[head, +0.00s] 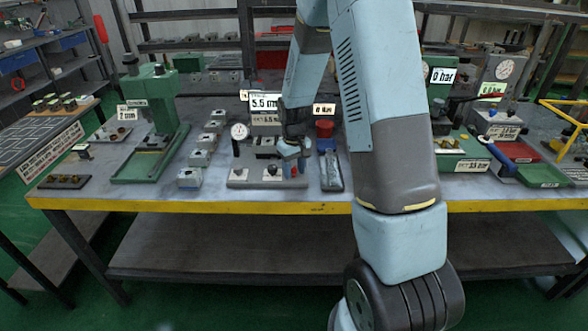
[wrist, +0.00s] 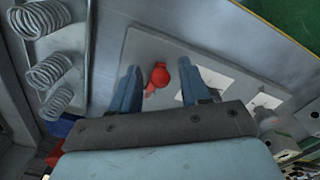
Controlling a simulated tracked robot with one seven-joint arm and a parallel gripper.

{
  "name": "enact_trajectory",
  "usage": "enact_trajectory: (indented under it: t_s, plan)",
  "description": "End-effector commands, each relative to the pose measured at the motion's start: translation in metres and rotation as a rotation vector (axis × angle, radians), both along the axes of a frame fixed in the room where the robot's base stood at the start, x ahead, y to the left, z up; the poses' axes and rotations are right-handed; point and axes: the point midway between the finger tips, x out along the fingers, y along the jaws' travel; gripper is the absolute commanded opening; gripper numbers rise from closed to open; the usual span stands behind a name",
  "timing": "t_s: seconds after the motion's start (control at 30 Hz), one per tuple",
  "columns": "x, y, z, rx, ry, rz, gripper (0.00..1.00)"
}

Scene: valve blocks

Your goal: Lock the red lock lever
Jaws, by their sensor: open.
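The red lock lever (wrist: 159,76) is mounted on a flat grey valve block (wrist: 140,48). In the wrist view it shows a rounded red end and a short part reaching down and left. My gripper (wrist: 158,67) is open, with one blue finger on each side of the lever. I cannot tell whether either finger touches it. In the head view my gripper (head: 293,150) hangs over the right part of the block (head: 240,181), and a bit of red (head: 294,171) shows below the fingers. Most of the lever is hidden there.
A red-capped device (head: 325,130) stands right of my gripper, and a dial gauge (head: 239,132) stands left of it. Several small grey blocks (head: 189,178) line the bench farther left. In the wrist view, several coil springs (wrist: 48,72) lie left. The yellow bench edge (head: 260,207) is close.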

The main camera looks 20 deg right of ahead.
Motion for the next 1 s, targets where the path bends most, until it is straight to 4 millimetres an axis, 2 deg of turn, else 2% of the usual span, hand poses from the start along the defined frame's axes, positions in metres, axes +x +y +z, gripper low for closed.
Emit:
enact_trajectory:
  t_s: [0.17,0.63,1.0]
  plan:
    - [0.0001,0.0000,0.0002,0.000,0.000,0.000,0.44]
    - [0.0001,0.0007,0.0005,0.000,0.000,0.001,0.00]
    - [0.0034,0.0080,0.0006,0.001,-0.002,-0.138,0.00]
